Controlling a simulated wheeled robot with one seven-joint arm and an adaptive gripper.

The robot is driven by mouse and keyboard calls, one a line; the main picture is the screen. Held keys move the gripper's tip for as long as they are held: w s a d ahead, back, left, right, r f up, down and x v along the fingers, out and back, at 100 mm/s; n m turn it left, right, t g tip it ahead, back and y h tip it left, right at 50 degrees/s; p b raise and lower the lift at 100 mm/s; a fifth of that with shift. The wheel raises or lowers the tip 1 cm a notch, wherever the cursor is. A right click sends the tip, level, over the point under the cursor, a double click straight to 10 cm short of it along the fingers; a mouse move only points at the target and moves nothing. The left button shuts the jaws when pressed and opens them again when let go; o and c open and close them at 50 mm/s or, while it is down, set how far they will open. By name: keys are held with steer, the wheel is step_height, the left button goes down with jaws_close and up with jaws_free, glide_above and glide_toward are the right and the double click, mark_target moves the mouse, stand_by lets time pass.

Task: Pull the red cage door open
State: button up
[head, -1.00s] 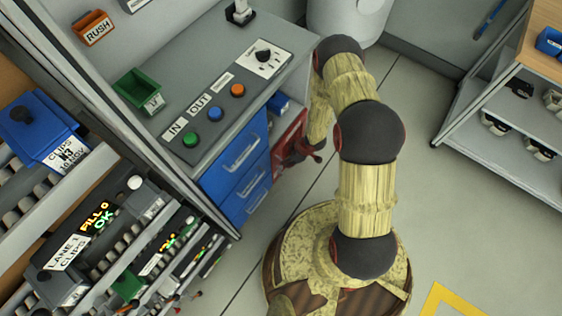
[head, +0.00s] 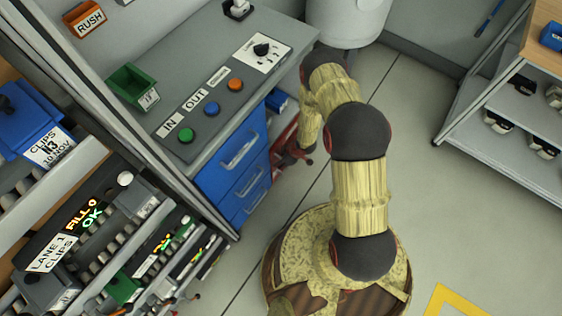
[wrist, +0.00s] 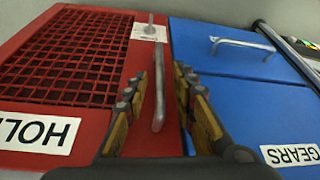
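The red cage door (wrist: 70,62) fills the left of the wrist view, with dark mesh and a white label reading upside down, partly cut off. Its grey bar handle (wrist: 158,95) runs along the door's edge nearest the blue drawers. My gripper (wrist: 162,74) is open, with one finger on each side of the handle. A gap shows on both sides, so the fingers do not appear to be closed on it. The door looks shut. In the head view only a sliver of red (head: 284,137) shows beside the blue drawers, partly hidden by my arm.
Blue drawers (head: 238,150) with bar handles stand right beside the cage; a drawer (wrist: 240,50) also shows in the wrist view. The grey console (head: 195,75) with buttons is above. A shelf unit (head: 500,110) stands at right. Floor between is clear.

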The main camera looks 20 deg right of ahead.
steer(key=shift+c, duration=1.2)
steer(key=c, duration=0.4)
jaws_close()
